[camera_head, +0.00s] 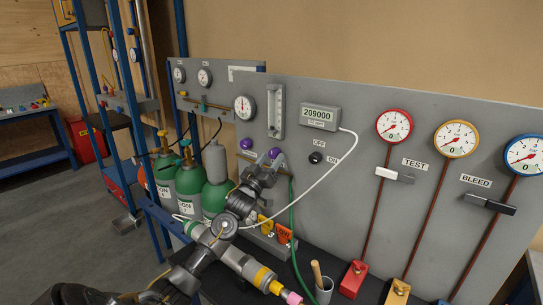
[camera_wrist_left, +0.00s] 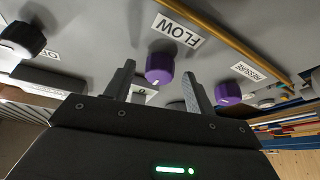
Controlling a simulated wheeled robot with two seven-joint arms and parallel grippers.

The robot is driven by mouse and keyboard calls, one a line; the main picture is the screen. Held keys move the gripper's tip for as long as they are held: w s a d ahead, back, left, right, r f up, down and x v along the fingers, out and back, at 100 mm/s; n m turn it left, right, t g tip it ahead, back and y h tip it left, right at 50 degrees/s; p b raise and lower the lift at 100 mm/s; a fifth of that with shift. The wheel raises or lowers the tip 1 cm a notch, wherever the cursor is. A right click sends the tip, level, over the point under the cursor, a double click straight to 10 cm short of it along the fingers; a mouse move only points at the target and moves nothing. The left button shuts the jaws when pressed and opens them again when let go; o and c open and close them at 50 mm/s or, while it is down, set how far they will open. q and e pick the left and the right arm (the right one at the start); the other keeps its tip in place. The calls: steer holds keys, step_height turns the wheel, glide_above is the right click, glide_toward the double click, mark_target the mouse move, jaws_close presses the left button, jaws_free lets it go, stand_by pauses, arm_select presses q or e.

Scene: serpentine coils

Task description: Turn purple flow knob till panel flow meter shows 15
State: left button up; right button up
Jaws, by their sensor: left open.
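The purple flow knob (camera_head: 274,153) is the right one of two purple knobs on the grey panel. In the left wrist view it (camera_wrist_left: 159,68) sits by the upside-down FLOW label (camera_wrist_left: 178,30). My left gripper (camera_wrist_left: 158,80) is open, its two fingers on either side of the knob in the picture; I cannot tell whether they touch it. In the head view my left gripper (camera_head: 264,167) is just below the knob. The tube flow meter (camera_head: 276,110) stands above the knobs; its reading is too small to tell. My right gripper is not in view.
The other purple knob (camera_head: 246,144), labelled PRESSURE in the wrist view (camera_wrist_left: 228,93), is close by. A black ON/OFF knob (camera_head: 316,158) is to the right, under a display reading 209000 (camera_head: 319,116). A white cable (camera_head: 331,180) and green hose (camera_head: 292,225) run near my arm.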

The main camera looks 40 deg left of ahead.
arm_select(q)
steer(key=shift+w+r, duration=0.2)
steer(key=shift+w, duration=0.25)
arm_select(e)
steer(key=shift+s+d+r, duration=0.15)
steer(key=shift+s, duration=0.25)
arm_select(q)
steer(key=c, duration=1)
steer(key=shift+a, duration=0.1)
